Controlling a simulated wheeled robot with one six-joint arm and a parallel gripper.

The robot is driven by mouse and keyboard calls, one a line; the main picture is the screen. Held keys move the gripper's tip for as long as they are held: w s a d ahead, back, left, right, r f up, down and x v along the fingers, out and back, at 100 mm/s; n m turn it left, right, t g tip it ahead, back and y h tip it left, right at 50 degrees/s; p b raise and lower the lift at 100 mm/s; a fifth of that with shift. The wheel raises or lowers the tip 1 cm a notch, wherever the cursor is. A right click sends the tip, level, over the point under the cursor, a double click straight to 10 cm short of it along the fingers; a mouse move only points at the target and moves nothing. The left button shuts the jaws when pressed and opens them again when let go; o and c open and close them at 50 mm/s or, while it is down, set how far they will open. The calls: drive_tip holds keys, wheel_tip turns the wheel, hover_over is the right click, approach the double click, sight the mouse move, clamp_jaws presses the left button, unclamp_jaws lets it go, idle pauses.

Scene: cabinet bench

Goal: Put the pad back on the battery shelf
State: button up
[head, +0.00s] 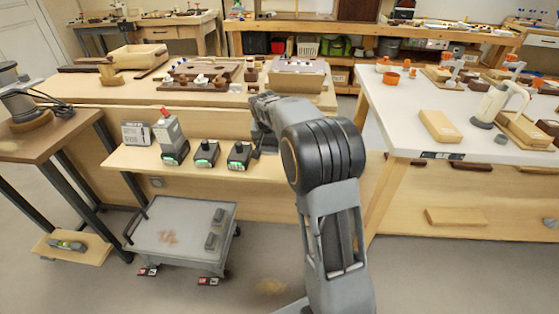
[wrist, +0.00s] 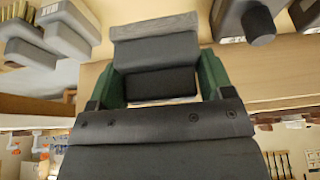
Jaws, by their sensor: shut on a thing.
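My gripper (wrist: 162,82) is shut on a dark grey block, which I take to be the pad (wrist: 155,50). In the wrist view, its green-sided fingers stand on either side of the pad, which has a lighter grey far edge. In the head view my arm hides most of the gripper and the pad. The battery shelf (head: 118,158) is a light wooden ledge on the bench front, and my gripper is at its right part. I cannot tell whether the pad touches the shelf.
Several dark units with green lights, one a charger (head: 206,153), stand on the shelf left of my gripper. A grey block with a red top (head: 167,128) and a small sign (head: 137,133) are farther left. A grey cart (head: 180,222) stands below. A white table (head: 400,120) is at right.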

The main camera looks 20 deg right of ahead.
sight(277, 147)
drive_tip(key=shift+d+f+b, duration=0.25)
drive_tip(key=shift+d+f, duration=0.45)
drive_tip(key=shift+f, duration=0.2)
drive_tip(key=shift+d+f+b, duration=0.2)
drive_tip(key=shift+d+f, duration=0.45)
drive_tip(key=shift+f, duration=0.25)
drive_tip(key=shift+d+f+b, duration=0.3)
drive_tip(key=shift+f+b, duration=0.05)
drive_tip(key=shift+f, duration=0.75)
drive_tip(key=shift+d+f+b, duration=0.25)
drive_tip(key=shift+f+b, duration=0.05)
drive_tip(key=shift+f, duration=0.75)
drive_tip(key=shift+f, duration=0.2)
drive_tip(key=o, duration=0.6)
drive_tip(key=shift+r, duration=0.1)
